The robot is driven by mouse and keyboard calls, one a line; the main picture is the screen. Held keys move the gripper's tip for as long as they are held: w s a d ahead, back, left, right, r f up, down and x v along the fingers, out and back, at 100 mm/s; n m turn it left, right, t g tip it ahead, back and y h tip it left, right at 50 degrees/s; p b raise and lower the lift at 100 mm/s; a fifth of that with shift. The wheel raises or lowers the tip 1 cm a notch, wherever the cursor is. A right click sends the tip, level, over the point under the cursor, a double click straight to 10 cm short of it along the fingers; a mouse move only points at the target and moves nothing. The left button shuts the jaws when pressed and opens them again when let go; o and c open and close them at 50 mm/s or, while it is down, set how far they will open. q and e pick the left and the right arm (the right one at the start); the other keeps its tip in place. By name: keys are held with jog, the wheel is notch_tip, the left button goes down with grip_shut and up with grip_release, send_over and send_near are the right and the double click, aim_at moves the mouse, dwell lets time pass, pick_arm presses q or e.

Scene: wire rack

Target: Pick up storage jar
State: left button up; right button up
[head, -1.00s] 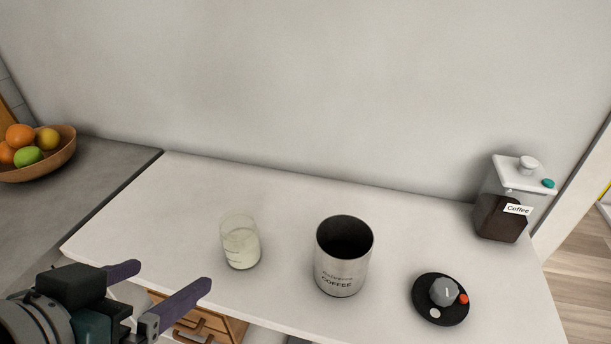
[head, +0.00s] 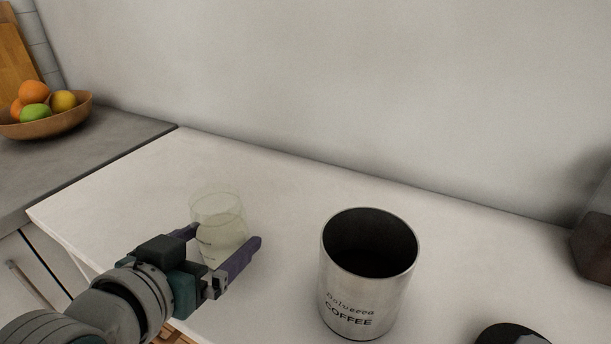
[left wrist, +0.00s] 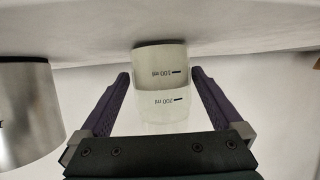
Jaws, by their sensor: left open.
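A clear glass jar (head: 219,216) with pale contents stands upright on the white counter in the head view. In the left wrist view the jar (left wrist: 160,85) appears upside down, with 100 ml and 200 ml marks. My left gripper (head: 222,239) is open, its two purple fingers on either side of the jar. In the left wrist view the gap between the fingertips (left wrist: 160,74) frames the jar, with space visible on both sides. The near finger hides part of the jar's lower body in the head view. My right gripper is not in view.
A metal COFFEE canister (head: 366,290), open at the top, stands right of the jar. A dark round object (head: 511,334) and a dark container (head: 594,249) are cut off at right. A fruit bowl (head: 48,122) sits on the grey counter. The counter behind the jar is clear.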

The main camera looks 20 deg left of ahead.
pick_arm(q)
jog(key=b+x, duration=0.1)
jog(key=x, duration=0.3)
jog(key=shift+w+a+f, duration=0.1)
jog(key=shift+w+a, duration=0.05)
jog(key=shift+w, duration=0.2)
jog(key=shift+c, duration=0.2)
jog(key=c, duration=1.3)
jog(key=shift+r+p, duration=0.35)
jog(key=shift+r, duration=0.4)
jog(key=shift+r+p, duration=2.65)
jog(key=shift+r, duration=6.6)
